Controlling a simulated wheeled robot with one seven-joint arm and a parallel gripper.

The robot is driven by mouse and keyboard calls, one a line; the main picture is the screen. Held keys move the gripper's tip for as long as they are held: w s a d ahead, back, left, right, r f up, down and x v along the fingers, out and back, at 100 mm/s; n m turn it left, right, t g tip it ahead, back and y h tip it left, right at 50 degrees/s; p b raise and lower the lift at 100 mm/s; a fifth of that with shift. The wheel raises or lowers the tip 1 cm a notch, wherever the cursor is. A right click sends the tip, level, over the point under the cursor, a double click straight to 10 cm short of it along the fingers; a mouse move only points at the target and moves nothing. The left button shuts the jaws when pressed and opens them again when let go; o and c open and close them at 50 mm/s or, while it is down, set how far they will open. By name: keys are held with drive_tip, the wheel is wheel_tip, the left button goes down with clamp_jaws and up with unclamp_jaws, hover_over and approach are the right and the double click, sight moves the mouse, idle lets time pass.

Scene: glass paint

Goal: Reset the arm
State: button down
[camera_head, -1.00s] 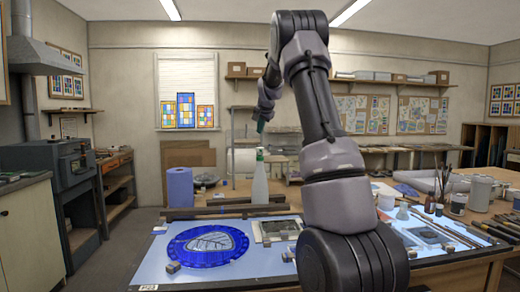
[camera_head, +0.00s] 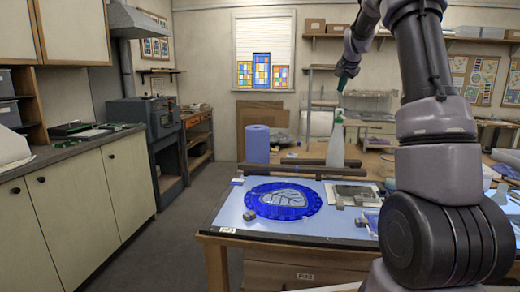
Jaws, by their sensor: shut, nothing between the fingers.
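My arm rises on the right side of the head view, bent at the top so that its end hangs down to the left. My gripper (camera_head: 343,82), with dark green fingers, points down above the work table (camera_head: 215,222). It is shut and holds nothing. A white spray bottle (camera_head: 336,145) with a green top stands upright on the table, below and just left of the gripper. The gripper tips appear just above the bottle top; I cannot tell the exact gap.
A round blue glass piece (camera_head: 283,201) lies on the lit table top, with small blocks around it. A blue roll (camera_head: 257,144) stands behind. Cabinets (camera_head: 90,195) line the left, with open floor (camera_head: 172,240) between them and the table.

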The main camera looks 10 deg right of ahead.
drive_tip(key=s+a+r+n+y, duration=0.1)
drive_tip(key=s+a+r, duration=0.1)
drive_tip(key=s+a, duration=0.5)
drive_tip(key=s+a+r+n+y, duration=0.1)
drive_tip(key=s+a, duration=0.1)
drive_tip(key=s, duration=0.8)
drive_tip(key=s+a+r+n, duration=0.2)
drive_tip(key=s+a, duration=0.3)
drive_tip(key=s, duration=0.4)
drive_tip(key=s+a+f+n, duration=0.1)
drive_tip(key=s+a+f, duration=0.1)
drive_tip(key=s, duration=0.5)
drive_tip(key=s+a+f+n+g+y, duration=0.1)
drive_tip(key=s+a+f, duration=0.1)
drive_tip(key=s, duration=0.5)
drive_tip(key=s+a+f+n, duration=0.1)
drive_tip(key=s+a+f, duration=0.1)
drive_tip(key=s+f, duration=0.2)
drive_tip(key=s, duration=0.3)
drive_tip(key=shift+a+g, duration=0.3)
